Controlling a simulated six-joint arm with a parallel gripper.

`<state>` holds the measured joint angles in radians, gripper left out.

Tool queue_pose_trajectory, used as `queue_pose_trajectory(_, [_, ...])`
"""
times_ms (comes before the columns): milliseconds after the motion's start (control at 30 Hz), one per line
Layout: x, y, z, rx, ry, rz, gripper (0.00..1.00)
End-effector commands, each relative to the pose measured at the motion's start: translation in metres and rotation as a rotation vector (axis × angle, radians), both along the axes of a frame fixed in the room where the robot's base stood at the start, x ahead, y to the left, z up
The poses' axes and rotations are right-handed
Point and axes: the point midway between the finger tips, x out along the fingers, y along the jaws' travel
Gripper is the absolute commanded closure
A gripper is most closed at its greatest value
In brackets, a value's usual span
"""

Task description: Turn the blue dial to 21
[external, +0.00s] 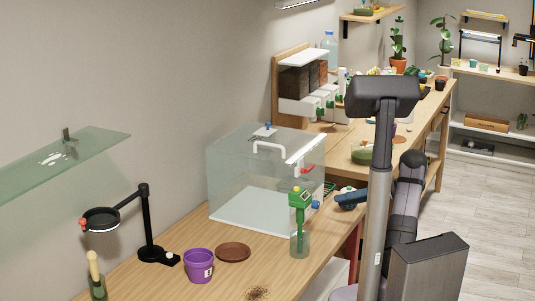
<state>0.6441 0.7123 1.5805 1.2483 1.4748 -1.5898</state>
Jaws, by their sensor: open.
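A small blue knob (316,204), which looks like the dial, shows just right of a green tool. It is too small here to read any number or pointer. A second small blue part (268,126) sits on top of the clear tank, so I cannot be sure which one is the dial. My column partly hides my arm, and the fingertips are too small to make out clearly.
The clear tank (240,180) stands on the wooden bench. Spilled soil (257,293) lies near the front edge.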

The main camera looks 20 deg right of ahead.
Motion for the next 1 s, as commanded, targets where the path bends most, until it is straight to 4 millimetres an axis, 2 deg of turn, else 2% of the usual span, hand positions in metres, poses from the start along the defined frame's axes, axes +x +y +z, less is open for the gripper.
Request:
queue_pose_trajectory(167, [0.005, 0.01, -0.003, 0.004, 0.003, 0.002, 0.59])
queue_pose_trajectory(600, [0.028, 0.054, -0.018, 0.003, 0.003, 0.002, 0.59])
queue_pose_trajectory(1000, [0.033, 0.061, -0.022, 0.003, 0.003, -0.001, 0.59])
